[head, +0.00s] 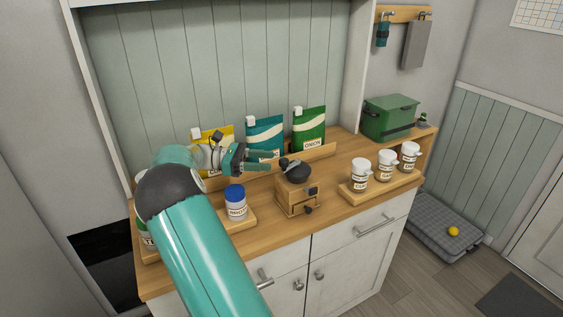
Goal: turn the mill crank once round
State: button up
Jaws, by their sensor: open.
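The mill (293,198) stands on the wooden counter, a small wooden box with a dark rounded top and a small dark knob low on its front. Its crank seems to be the dark piece with a knob (284,162) at the upper left of the dark top. The crank is small in the picture, so its exact angle is hard to tell. My gripper (266,161) is left of the crank knob, pointing right with its two teal fingers apart and nothing between them. The fingertips look close to the knob, but I cannot tell whether they touch it.
Yellow, teal (265,136) and green (309,131) bags stand behind a low wooden rail. Several white-lidded jars (385,168) stand on a board to the right. A green box (389,118) is at the back right.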

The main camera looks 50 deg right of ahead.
jog(key=v, duration=0.5)
jog(key=shift+w+a, duration=0.15)
jog(key=shift+w, duration=0.1)
jog(key=s+a+t, duration=0.1)
jog(key=s+a+r+t, duration=0.1)
jog(key=a+t, duration=0.1)
jog(key=s+a+r+t+y, duration=0.1)
jog(key=t, duration=0.1)
jog(key=shift+s+a, duration=0.15)
jog(key=shift+s, duration=0.25)
jog(key=s+a+m+t+y, duration=0.2)
jog(key=s+a+t, duration=0.3)
jog(key=a, duration=0.6)
jog(key=s+a+m+t+y, duration=0.2)
jog(key=s+a+t, duration=0.3)
jog(key=a, duration=0.6)
jog(key=s+a+m+t+y, duration=0.2)
jog(key=s+a+t+y, duration=0.2)
jog(key=a, duration=0.8)
jog(key=shift+s+f+t, duration=0.2)
jog(key=shift+s+t, duration=0.2)
jog(key=shift+t, duration=0.7)
